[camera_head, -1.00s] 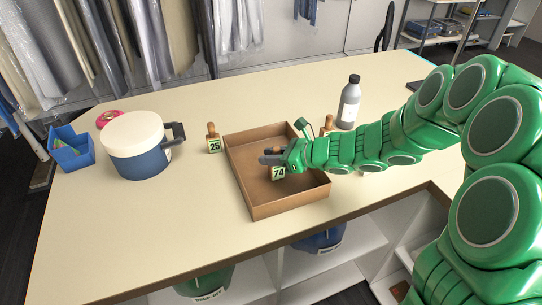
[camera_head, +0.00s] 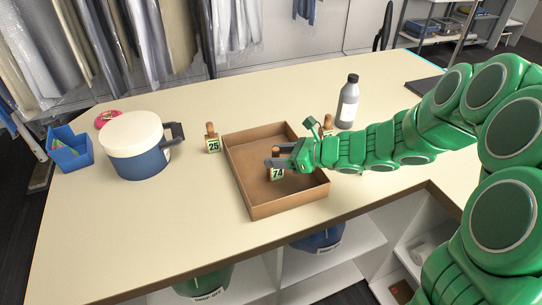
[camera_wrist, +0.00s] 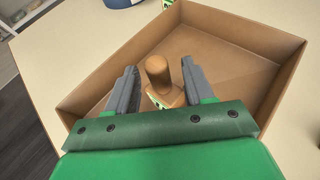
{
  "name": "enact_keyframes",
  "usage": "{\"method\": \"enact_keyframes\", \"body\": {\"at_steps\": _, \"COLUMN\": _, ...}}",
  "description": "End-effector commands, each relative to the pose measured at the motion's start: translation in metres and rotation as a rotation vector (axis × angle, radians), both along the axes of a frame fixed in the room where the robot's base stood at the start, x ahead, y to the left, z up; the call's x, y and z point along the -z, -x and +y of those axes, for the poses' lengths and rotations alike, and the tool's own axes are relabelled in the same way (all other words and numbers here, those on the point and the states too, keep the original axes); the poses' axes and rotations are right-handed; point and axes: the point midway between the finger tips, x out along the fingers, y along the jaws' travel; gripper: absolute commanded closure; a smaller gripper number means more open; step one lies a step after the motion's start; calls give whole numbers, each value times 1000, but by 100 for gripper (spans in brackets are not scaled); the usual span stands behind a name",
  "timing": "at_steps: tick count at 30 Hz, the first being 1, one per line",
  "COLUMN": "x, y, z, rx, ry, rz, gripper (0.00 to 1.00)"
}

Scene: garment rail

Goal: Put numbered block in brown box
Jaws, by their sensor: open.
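The brown box (camera_head: 250,198) is an open, shallow tray on the table. A block numbered 74 (camera_head: 277,174) with a wooden knob is inside it and looks upright. My gripper (camera_head: 277,161) is over the box beside this block's knob. In the wrist view, the knob (camera_wrist: 158,70) stands between the two spread fingers of my gripper (camera_wrist: 161,86), with gaps on both sides. A block numbered 25 (camera_head: 213,145) stands on the table left of the box. Another wooden-knobbed block (camera_head: 328,121) is behind my gripper, mostly hidden, its number unseen.
A blue pot with a cream lid (camera_head: 135,150), a blue bin (camera_head: 70,150) and a pink ring (camera_head: 108,118) are at the left. A grey bottle (camera_head: 348,102) stands behind my arm. The table's front left (camera_head: 150,230) is clear.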

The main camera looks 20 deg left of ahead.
Motion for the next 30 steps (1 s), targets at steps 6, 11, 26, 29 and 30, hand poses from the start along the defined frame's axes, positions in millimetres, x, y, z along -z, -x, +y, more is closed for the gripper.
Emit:
{"method": "enact_keyframes", "body": {"at_steps": 6, "x": -14, "y": -1, "z": -30, "rx": 2, "ry": -2, "rz": -2, "gripper": 48}}
{"method": "enact_keyframes", "body": {"at_steps": 11, "x": -22, "y": -1, "z": -51, "rx": 1, "ry": -3, "rz": -3, "gripper": 48}}
{"method": "enact_keyframes", "body": {"at_steps": 26, "x": -36, "y": -1, "z": -86, "rx": 0, "ry": -1, "rz": 0, "gripper": 48}}
{"method": "enact_keyframes", "body": {"at_steps": 29, "x": -36, "y": -1, "z": -87, "rx": 0, "ry": -1, "rz": 0, "gripper": 48}}
{"method": "enact_keyframes", "body": {"at_steps": 30, "x": -36, "y": -1, "z": -87, "rx": 0, "ry": -1, "rz": 0, "gripper": 48}}
